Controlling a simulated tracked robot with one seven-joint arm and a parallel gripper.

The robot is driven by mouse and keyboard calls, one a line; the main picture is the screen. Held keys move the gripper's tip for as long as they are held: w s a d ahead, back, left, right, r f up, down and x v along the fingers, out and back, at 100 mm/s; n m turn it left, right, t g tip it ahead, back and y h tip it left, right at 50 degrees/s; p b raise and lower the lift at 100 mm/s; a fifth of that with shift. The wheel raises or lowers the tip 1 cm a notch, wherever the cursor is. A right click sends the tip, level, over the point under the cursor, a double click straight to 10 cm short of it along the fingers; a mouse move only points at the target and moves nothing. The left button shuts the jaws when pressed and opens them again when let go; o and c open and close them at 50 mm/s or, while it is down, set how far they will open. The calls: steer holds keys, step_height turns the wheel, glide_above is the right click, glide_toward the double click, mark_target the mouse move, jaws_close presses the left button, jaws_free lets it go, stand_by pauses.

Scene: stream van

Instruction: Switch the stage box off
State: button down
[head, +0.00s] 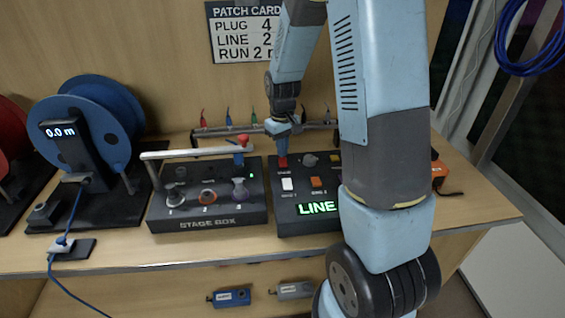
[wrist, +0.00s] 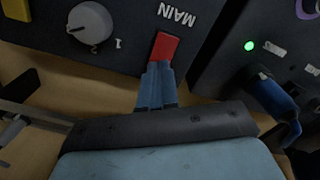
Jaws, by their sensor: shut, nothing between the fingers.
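The black stage box (head: 208,224) stands on the bench left of the arm, with several round sockets on top. Its green light (head: 252,175) is lit; the light also shows in the wrist view (wrist: 249,46). Beside it is a black box with a lit green LINE display (head: 318,208). In the wrist view that box carries a red switch (wrist: 165,47) by the word MAIN and a grey knob (wrist: 90,22). My gripper (wrist: 160,68) is shut and empty, its tips at the near edge of the red switch; I cannot tell whether they touch.
A pale bar (head: 195,151) with a red-topped blue part at its end stands over the back of the stage box. A blue reel (head: 95,115) reading 0.0 m stands at left. A rack (head: 225,131) with coloured plugs runs behind.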

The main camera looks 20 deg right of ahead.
steer(key=shift+f, duration=0.9)
stand_by(0.7)
steer(key=shift+r, duration=3.55)
steer(key=s+r+m+t, duration=0.2)
steer(key=s+r+t, duration=0.1)
steer(key=s+r, duration=0.95)
steer(key=s+r+m+t, duration=0.1)
steer(key=s+r+t, duration=0.1)
steer(key=s+r, duration=0.6)
steer(key=s, duration=0.4)
steer(key=shift+s+m+t, duration=0.25)
steer(key=shift+m+t, duration=0.05)
steer(key=shift+m, duration=0.1)
